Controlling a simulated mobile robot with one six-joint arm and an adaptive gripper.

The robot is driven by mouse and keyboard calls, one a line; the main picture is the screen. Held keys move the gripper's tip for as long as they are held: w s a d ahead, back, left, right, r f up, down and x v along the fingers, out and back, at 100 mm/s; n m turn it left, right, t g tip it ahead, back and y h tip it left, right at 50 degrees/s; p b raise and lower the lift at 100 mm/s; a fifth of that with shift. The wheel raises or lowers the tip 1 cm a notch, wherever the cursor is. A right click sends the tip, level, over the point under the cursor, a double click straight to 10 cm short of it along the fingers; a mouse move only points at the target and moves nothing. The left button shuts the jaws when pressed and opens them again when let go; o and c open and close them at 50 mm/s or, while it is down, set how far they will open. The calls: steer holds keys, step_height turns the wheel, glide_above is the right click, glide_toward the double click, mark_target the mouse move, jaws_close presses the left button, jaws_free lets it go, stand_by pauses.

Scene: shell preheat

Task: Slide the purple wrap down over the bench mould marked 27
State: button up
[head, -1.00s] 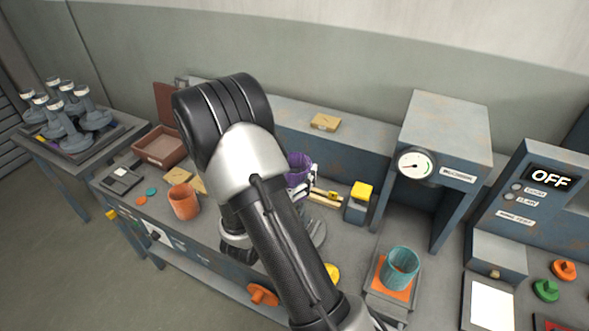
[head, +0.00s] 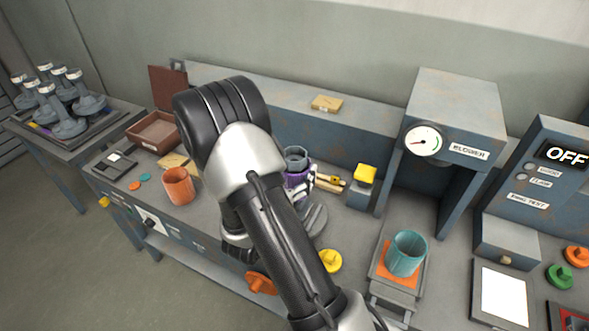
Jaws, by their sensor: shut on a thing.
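The purple wrap (head: 297,187) stands just right of my arm on the bench, partly hidden by it. The grey top of a bench mould (head: 296,156) sticks up out of the wrap, so the wrap is around the mould's upper part. The mould's round grey base (head: 315,221) shows lower down, partly behind my arm. No number can be read on it. My gripper (head: 306,181) is mostly hidden by my arm, with a light finger part against the wrap's right side; it is shut on the wrap. I cannot tell how far down the wrap sits.
A yellow-topped block (head: 365,175) stands close right of the wrap. An orange cup (head: 179,186) is on the left and a teal cup (head: 406,253) on the right. The blower (head: 452,130) stands behind the teal cup. More grey moulds (head: 68,118) stand on the left table.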

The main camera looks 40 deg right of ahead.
steer(key=shift+f+b, duration=2.55)
steer(key=shift+f, duration=0.9)
steer(key=o, duration=1.1)
steer(key=shift+o, duration=0.2)
steer(key=v, duration=1.2)
